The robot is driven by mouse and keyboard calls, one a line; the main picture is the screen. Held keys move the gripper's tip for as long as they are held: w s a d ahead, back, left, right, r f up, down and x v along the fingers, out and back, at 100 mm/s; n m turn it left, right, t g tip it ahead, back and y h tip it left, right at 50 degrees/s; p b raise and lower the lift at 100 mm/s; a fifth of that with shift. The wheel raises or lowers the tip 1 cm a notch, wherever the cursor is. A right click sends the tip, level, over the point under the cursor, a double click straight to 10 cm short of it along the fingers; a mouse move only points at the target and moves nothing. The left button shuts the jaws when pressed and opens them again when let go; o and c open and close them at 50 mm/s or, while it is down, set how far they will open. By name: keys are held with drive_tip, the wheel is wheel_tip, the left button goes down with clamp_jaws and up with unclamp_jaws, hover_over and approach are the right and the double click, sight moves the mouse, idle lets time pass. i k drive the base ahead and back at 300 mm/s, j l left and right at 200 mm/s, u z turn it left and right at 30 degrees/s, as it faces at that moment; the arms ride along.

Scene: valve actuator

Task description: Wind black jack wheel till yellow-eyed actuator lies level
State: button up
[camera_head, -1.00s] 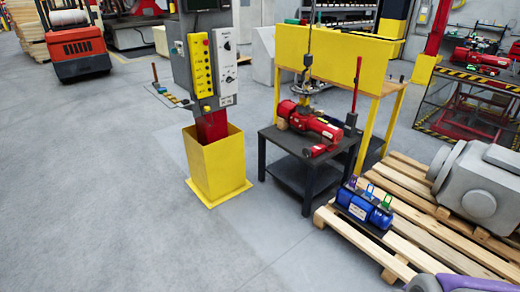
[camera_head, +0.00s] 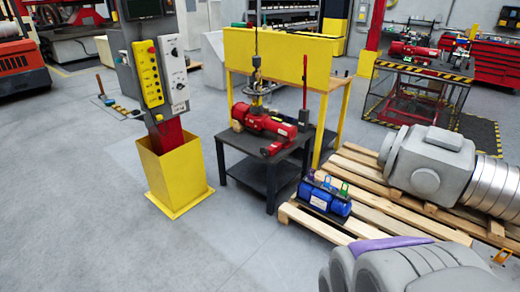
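A red actuator (camera_head: 268,120) lies on a low black table (camera_head: 262,160), with a round wheel-like part (camera_head: 261,87) above it under a hanging chain. Another red actuator (camera_head: 412,51) rests on a caged lift table (camera_head: 420,88) at the upper right. A blue actuator unit (camera_head: 325,197) with small coloured eyes sits on the wooden pallet (camera_head: 312,222). A large grey actuator (camera_head: 430,162) lies on the same pallet, and a yellow eye (camera_head: 503,256) shows near the right edge. I cannot make out a black jack wheel for certain. My gripper is not in view.
A control pedestal (camera_head: 155,80) rises from a yellow box base (camera_head: 175,172) left of the black table. A yellow-panelled bench (camera_head: 285,55) stands behind the table. Open grey floor (camera_head: 70,200) lies at left and front. My own grey body fills the lower right corner.

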sight(264, 151)
drive_tip(key=i+u, duration=0.1)
drive_tip(key=i, duration=0.95)
drive_tip(key=i+u, duration=0.1)
drive_tip(key=i, duration=0.95)
drive_tip(key=i+l, duration=0.1)
drive_tip(key=i, duration=0.95)
drive_tip(key=j+u, duration=0.05)
